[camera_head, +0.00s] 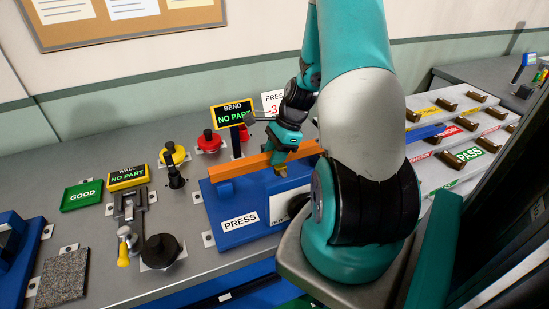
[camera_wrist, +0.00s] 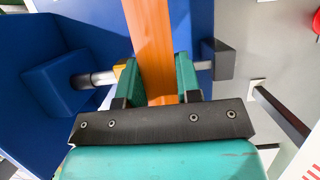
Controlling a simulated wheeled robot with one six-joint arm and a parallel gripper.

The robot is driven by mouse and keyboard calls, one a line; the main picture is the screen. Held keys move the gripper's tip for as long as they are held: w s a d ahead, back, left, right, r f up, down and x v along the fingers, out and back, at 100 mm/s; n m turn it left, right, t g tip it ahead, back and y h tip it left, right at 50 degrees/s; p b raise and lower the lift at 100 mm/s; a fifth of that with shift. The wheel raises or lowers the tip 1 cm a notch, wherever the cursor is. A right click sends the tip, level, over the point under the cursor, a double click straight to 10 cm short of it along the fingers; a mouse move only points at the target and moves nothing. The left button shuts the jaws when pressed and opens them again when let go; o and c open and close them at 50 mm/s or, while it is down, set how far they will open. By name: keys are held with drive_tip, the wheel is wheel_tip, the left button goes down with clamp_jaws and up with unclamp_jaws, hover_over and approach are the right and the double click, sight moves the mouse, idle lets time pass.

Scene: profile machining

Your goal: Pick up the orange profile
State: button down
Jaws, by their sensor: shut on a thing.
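The orange profile (camera_head: 240,165) is a long straight bar lying lengthwise over the blue press (camera_head: 206,205). My gripper (camera_head: 280,165) comes down on the bar from above, right of its middle. In the wrist view the green fingers (camera_wrist: 158,78) sit on both sides of the profile (camera_wrist: 150,35), shut on it. The bar runs away from me between them. The blue press and a metal rod show beneath it. I cannot tell whether the bar rests on the press or is just above it. Its right end is partly hidden by my arm.
A "NO PART" bend sign (camera_head: 232,113) and a red button (camera_head: 209,142) stand behind the press. A wall gauge (camera_head: 130,215), black knob (camera_head: 160,250) and green GOOD tray (camera_head: 82,196) are on the left.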

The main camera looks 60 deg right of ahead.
wheel_tip(320, 180, up, 19)
drive_tip(key=shift+b, duration=0.35)
drive_tip(key=shift+a+f, duration=0.1)
idle(0.6)
